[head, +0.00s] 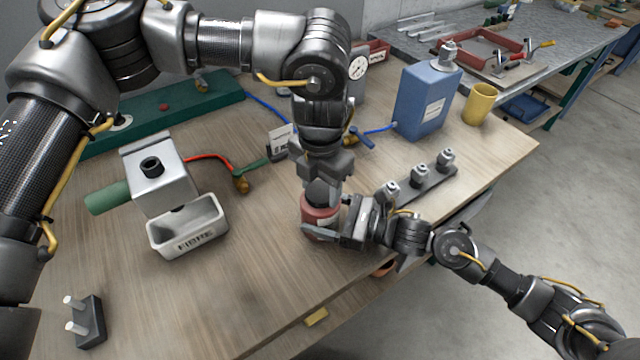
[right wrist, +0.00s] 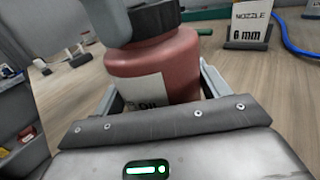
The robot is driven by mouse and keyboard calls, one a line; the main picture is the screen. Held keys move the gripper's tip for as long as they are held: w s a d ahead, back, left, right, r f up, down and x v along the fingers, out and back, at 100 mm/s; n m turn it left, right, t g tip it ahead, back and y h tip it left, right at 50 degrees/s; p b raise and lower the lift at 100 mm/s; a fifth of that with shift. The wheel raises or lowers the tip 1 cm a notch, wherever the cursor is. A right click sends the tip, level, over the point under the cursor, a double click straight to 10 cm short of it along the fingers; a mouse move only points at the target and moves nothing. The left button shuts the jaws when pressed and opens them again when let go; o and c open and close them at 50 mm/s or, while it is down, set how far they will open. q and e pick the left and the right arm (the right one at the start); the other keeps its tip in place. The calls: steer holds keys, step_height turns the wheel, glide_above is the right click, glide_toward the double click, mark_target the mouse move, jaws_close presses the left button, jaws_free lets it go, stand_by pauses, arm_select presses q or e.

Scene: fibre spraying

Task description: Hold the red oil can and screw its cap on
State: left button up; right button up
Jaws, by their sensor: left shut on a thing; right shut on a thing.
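The red oil can (head: 318,221) stands upright near the front edge of the wooden table. My right gripper (head: 322,232) is shut around its body from the right. In the right wrist view the can (right wrist: 155,65), with a white label, sits between the fingers of the right gripper (right wrist: 160,95). My left gripper (head: 322,182) comes down from above and is shut on the black cap (right wrist: 156,18) at the can's top. A grey left finger covers the cap's left side in the right wrist view. I cannot tell how tightly the cap sits.
A white FIBRE tray (head: 190,245) and a metal block with a green handle (head: 108,198) stand to the left. A blue canister (head: 425,105), a yellow cup (head: 480,104) and a dark rack with several metal fittings (head: 432,182) are to the right.

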arm_select(q)
steer(key=m, duration=0.7)
steer(key=shift+m, duration=0.4)
steer(key=o, duration=1.1)
steer(key=shift+o, duration=0.2)
step_height(320, 180, up, 12)
arm_select(e)
steer(key=o, duration=2)
steer(key=shift+c, duration=0.2)
